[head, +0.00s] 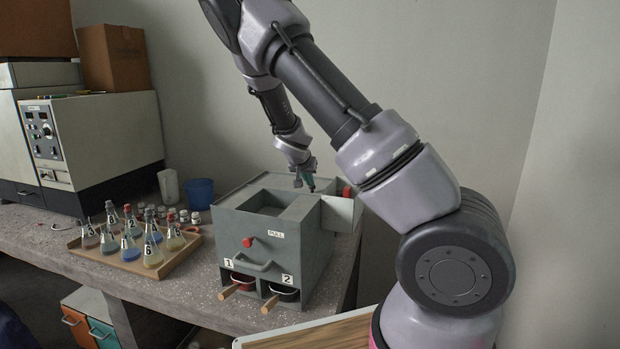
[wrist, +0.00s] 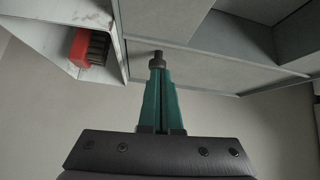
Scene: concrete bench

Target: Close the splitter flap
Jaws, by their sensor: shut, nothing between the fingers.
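The splitter is a grey metal box (head: 295,240) on the bench. Its top has a rectangular opening (head: 265,209), which also shows at the upper right of the wrist view (wrist: 285,38). A light grey side panel (head: 338,213) stands out at its upper right. I cannot tell for certain which panel is the flap. The front has a red knob (head: 247,242), a "PULL" label and a curved handle (head: 252,265). My gripper (head: 311,188) is shut and empty, pointing down over the box's top, right of the opening. Its teal fingertips (wrist: 158,60) show together in the wrist view; contact is unclear.
A red-backed brush (wrist: 82,46) lies in the side pocket at the box's right. Pans with wooden handles (head: 230,290) sit below. A wooden tray (head: 100,256) of flasks, a blue cup (head: 199,194) and a large instrument (head: 95,140) stand to the left.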

